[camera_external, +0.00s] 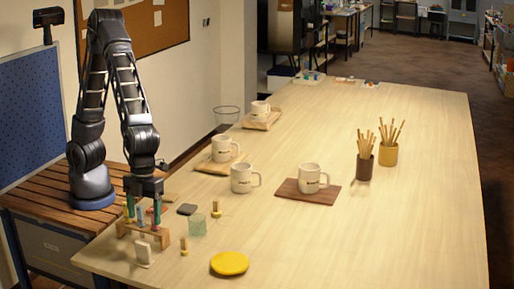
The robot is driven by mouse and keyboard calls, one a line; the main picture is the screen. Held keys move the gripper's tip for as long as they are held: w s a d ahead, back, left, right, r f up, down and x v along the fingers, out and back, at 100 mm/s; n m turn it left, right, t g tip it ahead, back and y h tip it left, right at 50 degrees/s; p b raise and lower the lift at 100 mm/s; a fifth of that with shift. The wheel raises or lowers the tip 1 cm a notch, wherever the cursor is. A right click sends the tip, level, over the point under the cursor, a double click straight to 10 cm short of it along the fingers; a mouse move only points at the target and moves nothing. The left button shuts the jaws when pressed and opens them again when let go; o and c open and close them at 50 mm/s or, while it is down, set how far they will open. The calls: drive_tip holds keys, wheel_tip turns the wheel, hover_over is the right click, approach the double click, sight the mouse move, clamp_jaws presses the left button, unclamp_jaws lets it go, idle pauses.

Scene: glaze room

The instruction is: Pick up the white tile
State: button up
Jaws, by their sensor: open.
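A small white piece (144,251), which looks like the white tile, is at the near left of the table, just in front of a low wooden rack (164,238). Whether it leans on the rack or stands apart from it, I cannot tell. The rack holds several small coloured pieces, partly hidden by my gripper. My gripper (143,207) points down, open, over the rack. It is above and behind the white piece, with no visible hold on it. Its fingertips overlap the coloured pieces in the picture, so contact is unclear.
Close right of the rack are a greenish glass (197,225), a dark flat piece (187,209), small wooden pegs (184,246) and a yellow disc (230,263). Several white mugs (241,178) stand farther back. Two holders (388,153) of sticks stand right. The table's right front is clear.

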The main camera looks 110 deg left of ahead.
sight(142, 243)
drive_tip(key=d+f, duration=0.1)
drive_tip(key=f, duration=0.3)
drive_tip(key=d+f, duration=0.1)
drive_tip(key=f, duration=0.2)
drive_tip(key=d+f, duration=0.1)
drive_tip(key=f, duration=0.3)
drive_tip(key=shift+d+f, duration=0.2)
drive_tip(key=shift+f, duration=0.1)
drive_tip(key=c, duration=1.1)
drive_tip(key=shift+r, duration=0.15)
